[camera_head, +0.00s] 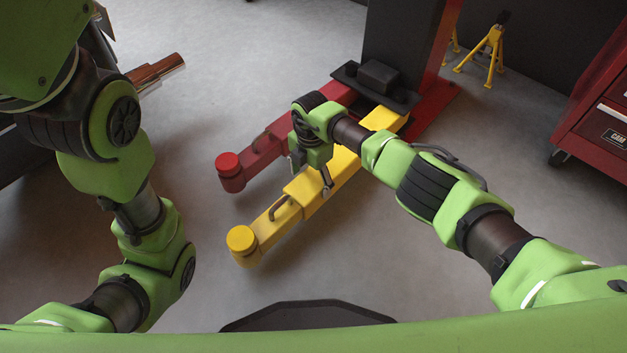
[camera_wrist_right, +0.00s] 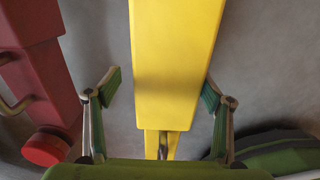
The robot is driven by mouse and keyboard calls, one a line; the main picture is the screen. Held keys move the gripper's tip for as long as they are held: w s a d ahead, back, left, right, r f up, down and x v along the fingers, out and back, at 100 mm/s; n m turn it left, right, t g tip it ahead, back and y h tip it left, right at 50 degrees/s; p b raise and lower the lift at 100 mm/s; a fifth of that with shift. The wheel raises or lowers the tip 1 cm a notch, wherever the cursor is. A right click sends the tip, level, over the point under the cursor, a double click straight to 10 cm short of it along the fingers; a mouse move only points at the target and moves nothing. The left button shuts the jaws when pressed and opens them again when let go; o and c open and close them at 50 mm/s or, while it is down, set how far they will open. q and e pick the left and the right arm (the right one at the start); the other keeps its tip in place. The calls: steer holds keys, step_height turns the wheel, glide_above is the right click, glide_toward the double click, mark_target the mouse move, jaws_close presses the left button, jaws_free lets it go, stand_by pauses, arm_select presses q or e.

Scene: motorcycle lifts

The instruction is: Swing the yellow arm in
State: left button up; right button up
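The yellow arm (camera_head: 338,187) of the lift reaches from the dark column down and left to a round yellow pad (camera_head: 241,239). A small handle (camera_head: 284,208) stands on its outer part. My right gripper (camera_head: 325,180) is over the middle of the yellow arm. In the right wrist view, the yellow arm (camera_wrist_right: 178,60) runs between the two spread fingers of my right gripper (camera_wrist_right: 160,95).
A red arm (camera_head: 262,150) with a round pad lies to the left of the yellow arm. The lift column (camera_head: 400,40) stands behind. A red tool cabinet (camera_head: 600,110) and a yellow jack stand (camera_head: 490,52) are at the right.

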stand_by(0.3)
steer(key=shift+d+r, duration=0.1)
steer(key=shift+r, duration=0.1)
step_height(320, 180, up, 12)
steer(key=shift+f, duration=0.2)
stand_by(0.5)
